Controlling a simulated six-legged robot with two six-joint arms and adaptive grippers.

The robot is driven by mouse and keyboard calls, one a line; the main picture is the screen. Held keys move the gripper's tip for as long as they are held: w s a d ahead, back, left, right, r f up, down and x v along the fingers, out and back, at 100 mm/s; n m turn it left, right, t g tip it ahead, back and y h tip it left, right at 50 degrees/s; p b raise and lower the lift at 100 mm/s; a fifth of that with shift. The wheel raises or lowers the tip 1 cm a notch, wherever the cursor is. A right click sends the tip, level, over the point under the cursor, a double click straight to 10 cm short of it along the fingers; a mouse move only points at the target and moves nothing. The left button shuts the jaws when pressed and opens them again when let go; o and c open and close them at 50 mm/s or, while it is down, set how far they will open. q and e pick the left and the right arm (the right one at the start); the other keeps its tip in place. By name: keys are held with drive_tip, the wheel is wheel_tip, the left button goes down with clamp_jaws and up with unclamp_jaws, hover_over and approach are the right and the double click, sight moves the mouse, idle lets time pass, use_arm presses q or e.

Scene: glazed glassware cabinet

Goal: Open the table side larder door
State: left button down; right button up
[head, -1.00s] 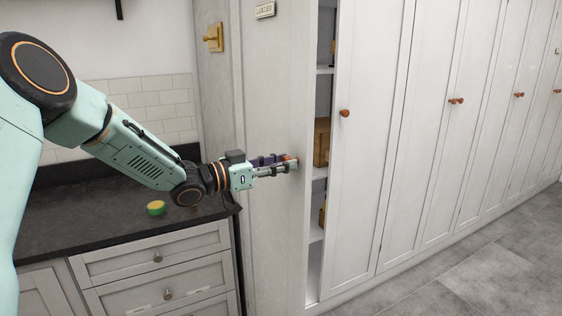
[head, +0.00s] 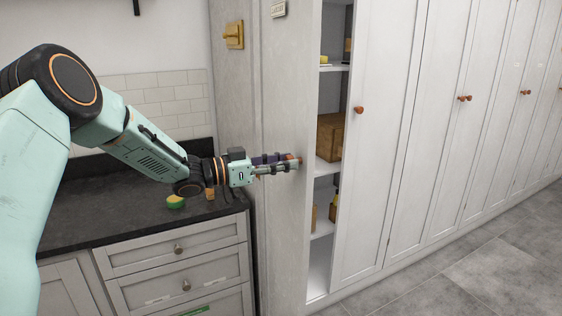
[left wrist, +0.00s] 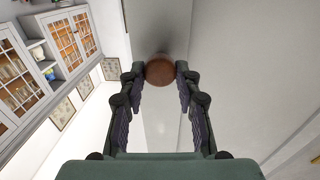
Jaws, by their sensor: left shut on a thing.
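The larder door (head: 287,220) is a tall pale wooden panel with a small label plate near its top. It stands partly open, and shelves show in the gap to its right. My left gripper (head: 285,165) is shut on the door's round brown knob (left wrist: 160,70). In the left wrist view the knob sits between the two fingertips (left wrist: 160,78). In the head view the fingers mostly hide the knob. My right gripper is in neither view.
The larder shelves (head: 323,167) hold a brown box (head: 329,137) and small items. The neighbouring door (head: 375,150) is closed. A dark worktop (head: 110,215) with a green and yellow sponge (head: 175,202) lies left, above drawers (head: 180,265). Grey floor (head: 500,250) is clear at right.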

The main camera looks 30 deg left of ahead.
use_arm(q)
drive_tip(key=shift+d+f, duration=0.15)
drive_tip(key=c, duration=1)
unclamp_jaws()
drive_tip(key=shift+w, duration=0.15)
drive_tip(key=shift+o, duration=0.2)
drive_tip(key=v, duration=1.2)
